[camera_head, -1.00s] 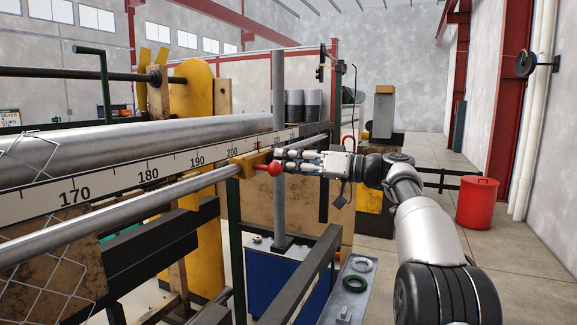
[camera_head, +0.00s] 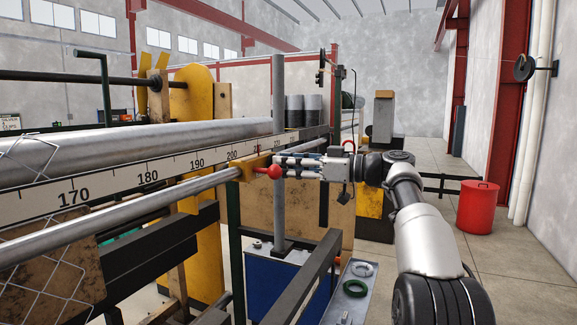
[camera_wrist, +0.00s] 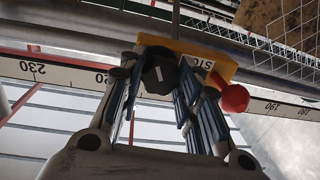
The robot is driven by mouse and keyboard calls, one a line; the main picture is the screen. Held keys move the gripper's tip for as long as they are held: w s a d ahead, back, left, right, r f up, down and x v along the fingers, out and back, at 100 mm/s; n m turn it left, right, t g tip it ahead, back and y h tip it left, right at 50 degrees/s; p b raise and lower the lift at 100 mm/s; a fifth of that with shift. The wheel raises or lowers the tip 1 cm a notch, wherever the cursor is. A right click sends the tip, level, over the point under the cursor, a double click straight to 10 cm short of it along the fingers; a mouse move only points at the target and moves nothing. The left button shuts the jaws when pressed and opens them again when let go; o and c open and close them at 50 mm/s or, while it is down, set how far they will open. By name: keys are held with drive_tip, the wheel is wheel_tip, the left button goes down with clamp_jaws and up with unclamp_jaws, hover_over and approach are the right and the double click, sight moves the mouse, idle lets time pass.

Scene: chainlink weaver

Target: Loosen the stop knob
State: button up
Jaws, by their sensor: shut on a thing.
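The yellow stop block (camera_head: 252,167) sits on the round steel rail beside the measuring scale, just past the 200 mark. In the wrist view the block (camera_wrist: 216,64) carries a partly hidden "STO" label. A black faceted knob (camera_wrist: 158,76) stands on the block, between my fingers. A red ball (camera_head: 275,171) sticks out from the block; in the wrist view the red ball (camera_wrist: 235,98) is just outside my right-hand finger. My gripper (camera_head: 286,163) is shut on the black knob, which the fingers hide in the head view.
The white scale (camera_head: 110,184) and the steel rail (camera_head: 150,201) run along the machine's front. A grey upright post (camera_head: 279,215) stands close by my fingers. A tray (camera_head: 349,300) with rings is below. A red bin (camera_head: 478,206) stands on open floor at right.

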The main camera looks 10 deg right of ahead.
drive_tip(key=o, duration=1.1)
drive_tip(key=v, duration=1.2)
